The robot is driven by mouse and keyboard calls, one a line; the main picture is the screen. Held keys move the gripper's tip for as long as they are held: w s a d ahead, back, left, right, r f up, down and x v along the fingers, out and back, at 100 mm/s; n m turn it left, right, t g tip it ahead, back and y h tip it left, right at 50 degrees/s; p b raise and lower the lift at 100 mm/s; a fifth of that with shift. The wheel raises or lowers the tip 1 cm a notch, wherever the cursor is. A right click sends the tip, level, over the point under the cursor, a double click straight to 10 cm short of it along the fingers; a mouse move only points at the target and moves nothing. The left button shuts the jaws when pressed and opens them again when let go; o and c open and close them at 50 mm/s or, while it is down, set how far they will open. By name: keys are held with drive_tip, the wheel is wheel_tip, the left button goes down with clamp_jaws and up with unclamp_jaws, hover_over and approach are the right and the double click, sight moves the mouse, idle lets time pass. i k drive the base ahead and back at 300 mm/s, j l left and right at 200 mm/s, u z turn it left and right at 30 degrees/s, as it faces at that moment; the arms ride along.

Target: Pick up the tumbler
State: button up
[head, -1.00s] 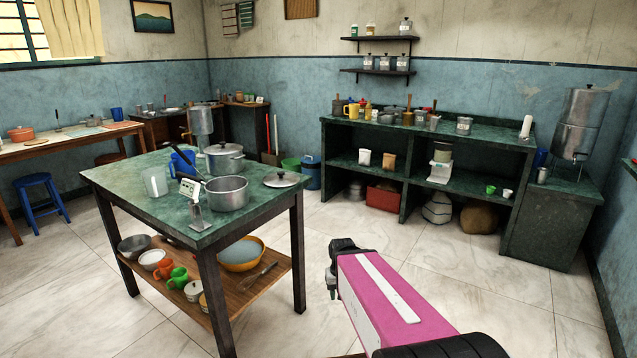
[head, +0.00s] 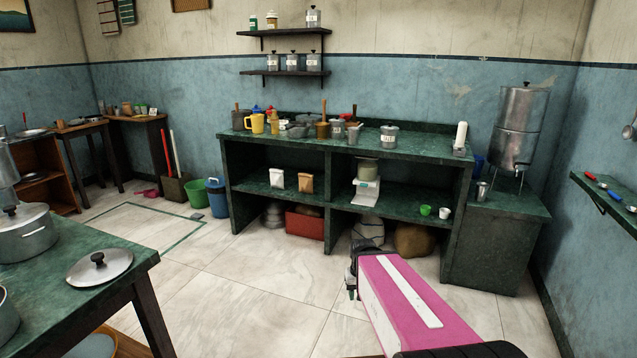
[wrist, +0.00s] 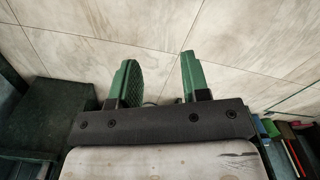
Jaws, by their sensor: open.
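A small steel tumbler (head: 482,191) stands on the low green stand at the right, below the tap of the steel water dispenser (head: 522,120). Another small steel cup (head: 353,134) is on the long counter, so I cannot be sure which one is the tumbler. My gripper (head: 351,290) hangs at the end of my pink arm, over the floor in front of the counter, well away from both. In the wrist view my gripper (wrist: 160,78) has its two green fingers apart, with only floor tiles between them. No tumbler shows there.
The green counter (head: 400,152) holds pots, jars and a yellow mug (head: 255,124). The table (head: 45,290) with a pot (head: 25,235) and lid (head: 99,267) is at the left. A wall shelf (head: 610,200) is at the right. Floor in front of the counter is clear.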

sight(353, 133)
drive_tip(key=i+j+z, duration=0.35)
drive_tip(key=i+j, duration=0.2)
drive_tip(key=i, duration=0.45)
drive_tip(key=i+j+z, duration=0.4)
drive_tip(key=i+j, duration=0.35)
drive_tip(key=i, duration=0.15)
